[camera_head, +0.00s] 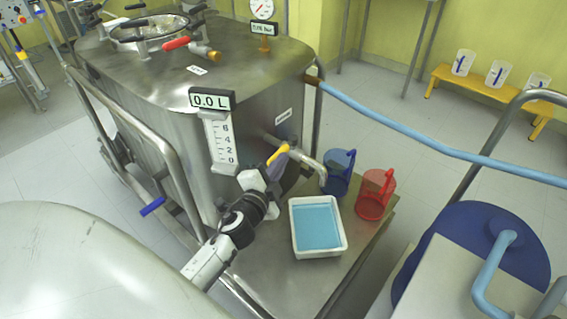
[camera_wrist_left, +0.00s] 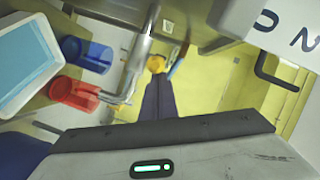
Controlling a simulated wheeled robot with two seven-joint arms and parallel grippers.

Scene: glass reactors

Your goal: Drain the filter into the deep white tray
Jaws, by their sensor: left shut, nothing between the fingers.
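The filter (camera_head: 160,75) is a big steel vessel, with a level gauge (camera_head: 221,140) whose display reads 0.0 L. Its outlet pipe (camera_head: 308,165) bends down at the right side, and also shows in the left wrist view (camera_wrist_left: 137,60). A yellow valve handle (camera_head: 278,154) sits at this pipe. The deep white tray (camera_head: 343,246) stands below on the steel shelf and holds blue liquid (camera_head: 316,226). My left gripper (camera_head: 276,170) is shut and empty, its dark fingers close to the yellow handle; contact is unclear. My right gripper is not in view.
A blue jug (camera_head: 338,180) and a red jug (camera_head: 374,196) stand right of the tray. A light-blue hose (camera_head: 430,140) crosses at the right. Several clear jugs stand on a yellow bench (camera_head: 490,90) behind. A pressure gauge (camera_head: 262,9) tops the vessel.

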